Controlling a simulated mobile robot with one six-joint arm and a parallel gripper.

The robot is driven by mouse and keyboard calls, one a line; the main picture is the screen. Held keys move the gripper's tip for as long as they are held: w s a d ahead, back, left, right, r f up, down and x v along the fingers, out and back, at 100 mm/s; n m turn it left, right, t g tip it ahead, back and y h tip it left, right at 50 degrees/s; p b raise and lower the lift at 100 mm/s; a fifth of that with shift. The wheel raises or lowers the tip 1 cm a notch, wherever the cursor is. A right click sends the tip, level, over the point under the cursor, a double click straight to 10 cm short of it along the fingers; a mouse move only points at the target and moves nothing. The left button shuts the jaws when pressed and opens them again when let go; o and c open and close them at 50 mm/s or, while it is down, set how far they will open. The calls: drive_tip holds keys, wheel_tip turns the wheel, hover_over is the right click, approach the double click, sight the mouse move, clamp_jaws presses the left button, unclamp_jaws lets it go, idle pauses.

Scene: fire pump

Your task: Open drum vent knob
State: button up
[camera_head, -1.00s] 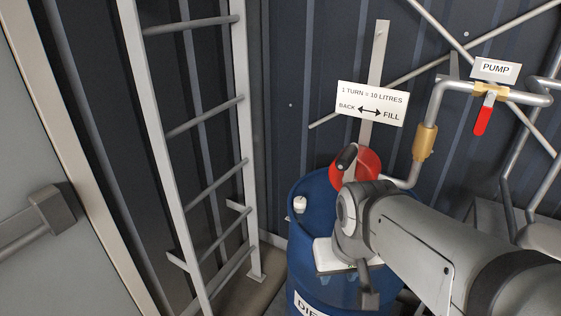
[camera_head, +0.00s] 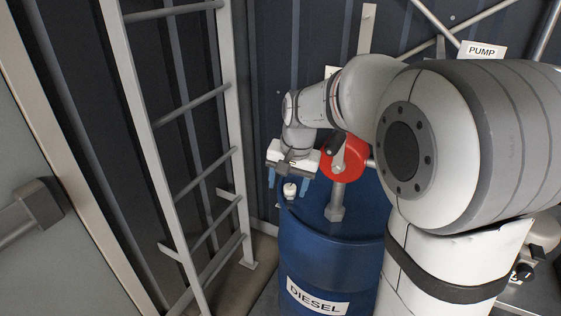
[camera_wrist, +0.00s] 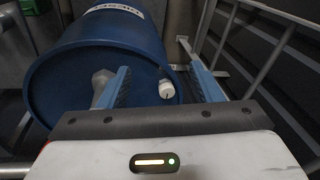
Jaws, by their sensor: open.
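The blue diesel drum (camera_head: 328,262) stands upright against the corrugated wall, with a DIESEL label on its front. The white vent knob (camera_head: 290,190) sits on the drum's top near its left rim. In the wrist view my gripper (camera_wrist: 166,78) is open, and neither finger visibly touches the knob.
A red hand pump (camera_head: 343,158) stands on the drum top, just right of my gripper. A grey ladder (camera_head: 141,100) rises left of the drum. A door with a bar (camera_head: 30,212) is at far left. Pipework with a PUMP sign (camera_head: 481,51) is at upper right.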

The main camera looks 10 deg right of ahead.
drive_tip(key=w+d+f+m+g+p, duration=0.1)
drive_tip(key=w+d+f+m+p, duration=0.15)
drive_tip(key=w+m, duration=0.55)
drive_tip(key=m+h+p, duration=0.1)
drive_tip(key=m+p, duration=0.1)
drive_tip(key=m, duration=0.1)
approach(290, 186)
drive_tip(key=shift+a+g, duration=0.2)
drive_tip(key=shift+g, duration=0.2)
drive_tip(key=shift+w+f, duration=0.2)
drive_tip(key=shift+f, duration=0.45)
drive_tip(key=shift+d+f+p, duration=0.1)
drive_tip(key=shift+f+p, duration=0.65)
drive_tip(key=shift+f, duration=2.85)
